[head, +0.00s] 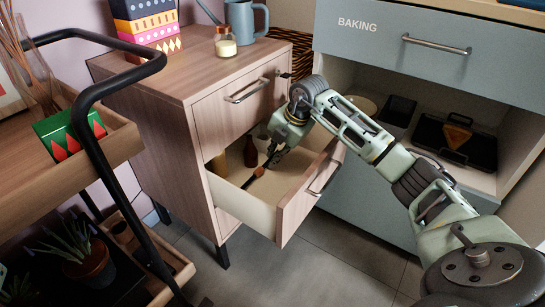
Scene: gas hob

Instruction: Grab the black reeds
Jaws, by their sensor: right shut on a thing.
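A dark brown bottle (250,152) stands in the drawer just left of the gripper. Tall thin brown reeds (22,62) stand at the far left by the cart. My left gripper is not in view.
A black-railed cart (88,98) stands at the left, with a potted plant (90,262) low on it. The cabinet top holds a blue watering can (243,20) and a small jar (225,42). A blue-grey unit with an open shelf (440,165) stands at the right.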

